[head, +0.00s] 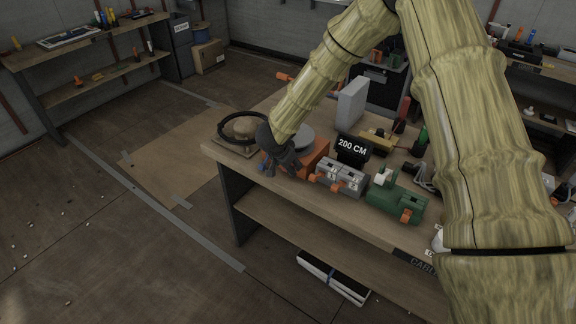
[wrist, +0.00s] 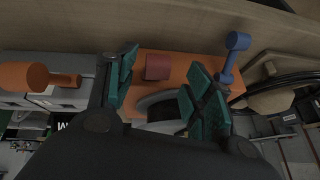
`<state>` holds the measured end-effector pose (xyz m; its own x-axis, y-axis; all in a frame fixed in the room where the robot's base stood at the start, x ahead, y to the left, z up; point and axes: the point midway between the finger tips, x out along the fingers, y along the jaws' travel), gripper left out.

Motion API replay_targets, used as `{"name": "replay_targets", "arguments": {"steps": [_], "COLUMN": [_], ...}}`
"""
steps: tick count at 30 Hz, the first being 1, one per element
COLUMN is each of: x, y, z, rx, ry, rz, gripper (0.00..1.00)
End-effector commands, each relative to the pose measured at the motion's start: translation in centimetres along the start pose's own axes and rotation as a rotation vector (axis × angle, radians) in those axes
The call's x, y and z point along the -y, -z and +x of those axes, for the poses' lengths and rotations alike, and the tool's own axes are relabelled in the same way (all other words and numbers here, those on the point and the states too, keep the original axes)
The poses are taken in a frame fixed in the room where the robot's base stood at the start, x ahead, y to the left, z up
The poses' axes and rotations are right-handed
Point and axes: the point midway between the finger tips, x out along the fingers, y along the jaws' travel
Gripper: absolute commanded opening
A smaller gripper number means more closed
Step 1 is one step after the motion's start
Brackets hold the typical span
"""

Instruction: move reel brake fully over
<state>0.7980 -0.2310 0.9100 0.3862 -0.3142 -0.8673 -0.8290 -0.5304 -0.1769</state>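The reel unit has an orange base (head: 316,158) with a grey round drum (head: 302,137) on it. In the wrist view its orange face (wrist: 180,72) fills the middle, and the pale drum (wrist: 160,108) is partly hidden. A blue lever with a round knob (wrist: 237,41) stands at its right end; I cannot tell whether this is the brake. The blue lever is just right of the right finger; contact is unclear.
A grey box with orange handles (head: 341,177) and a green device (head: 396,198) stand along the bench front. A black "200 CM" sign (head: 352,149) is behind. A black cable coil (head: 240,128) lies left of the reel. Floor (head: 130,235) is free in front.

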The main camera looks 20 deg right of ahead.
Motion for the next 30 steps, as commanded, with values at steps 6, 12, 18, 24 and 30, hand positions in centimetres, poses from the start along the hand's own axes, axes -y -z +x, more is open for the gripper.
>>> {"name": "replay_targets", "arguments": {"steps": [6, 12, 18, 24, 30], "x": [-0.3, -0.4, -0.3, -0.3, -0.3], "y": [0.0, 0.0, 0.0, -0.1, 0.0], "z": [0.1, 0.1, -1.4, -4.7, -8.2], "rx": [0.001, 0.001, 0.001, 0.001, 0.000], "ry": [-0.004, -0.006, -0.005, -0.004, -0.003], "rz": [0.001, 0.001, 0.001, 0.001, 0.000], "gripper": [0.50, 0.50, 0.50, 0.50, 0.50]}}
